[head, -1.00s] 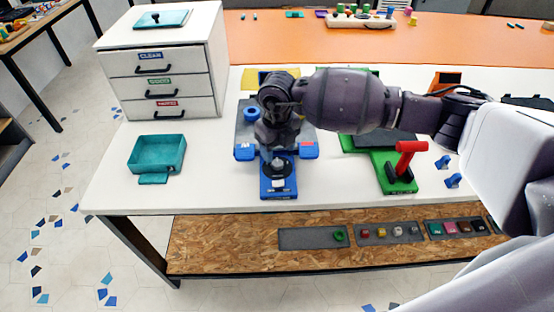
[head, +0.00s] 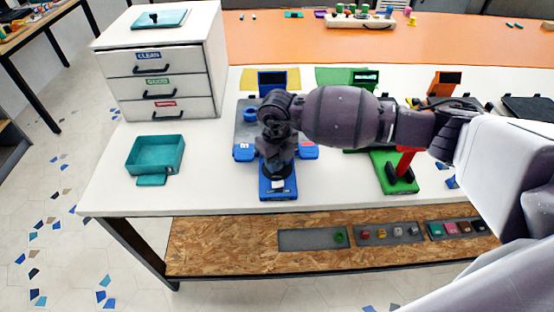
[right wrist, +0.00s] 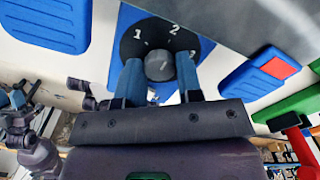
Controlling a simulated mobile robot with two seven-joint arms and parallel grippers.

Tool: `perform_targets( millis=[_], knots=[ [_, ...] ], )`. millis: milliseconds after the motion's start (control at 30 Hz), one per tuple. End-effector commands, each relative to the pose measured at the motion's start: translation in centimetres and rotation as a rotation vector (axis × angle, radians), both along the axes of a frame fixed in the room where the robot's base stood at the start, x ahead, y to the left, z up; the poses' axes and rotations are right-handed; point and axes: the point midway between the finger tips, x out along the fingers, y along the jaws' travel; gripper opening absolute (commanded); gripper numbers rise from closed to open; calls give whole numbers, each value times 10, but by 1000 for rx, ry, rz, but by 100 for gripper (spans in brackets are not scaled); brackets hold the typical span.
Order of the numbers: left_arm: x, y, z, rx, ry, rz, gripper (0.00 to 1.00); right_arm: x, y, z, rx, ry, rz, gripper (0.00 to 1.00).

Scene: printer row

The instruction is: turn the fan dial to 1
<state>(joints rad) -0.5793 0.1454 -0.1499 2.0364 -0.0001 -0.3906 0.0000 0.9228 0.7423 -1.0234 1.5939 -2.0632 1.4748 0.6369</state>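The fan dial is a black disc (right wrist: 133,43) with white numbers, 1 and 2 clearly readable, and a round grey knob (right wrist: 160,65) in its middle. It sits on the front of a blue station (head: 281,190) on the white table. My right gripper (head: 276,172) points down over the dial and mostly hides it in the head view. In the right wrist view its two blue fingers (right wrist: 159,78) flank the knob closely; whether they press on it I cannot tell. What seems to be my left gripper (right wrist: 18,97) shows small at the wrist view's left edge.
Blue pads (head: 243,152) lie on both sides of the station. A green station (head: 394,178) with a red lever (head: 404,160) stands to the right. A teal tray (head: 155,153) and a white drawer cabinet (head: 160,65) are at left. White table between tray and station is clear.

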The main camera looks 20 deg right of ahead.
Motion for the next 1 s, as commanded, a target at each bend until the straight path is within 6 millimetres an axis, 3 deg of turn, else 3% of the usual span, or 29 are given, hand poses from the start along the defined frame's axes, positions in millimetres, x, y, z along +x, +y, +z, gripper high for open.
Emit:
perform_targets(
  millis=[467, 1000],
  knots=[
    [0, 0, -1, 0, 2, 0, 43, 1, -1, 0, -2, -1, 94, 10],
    [-1, 0, -6, 0, 7, -2, 43, 1, -1, -1, -1, -1, 564, 10]
  ],
)
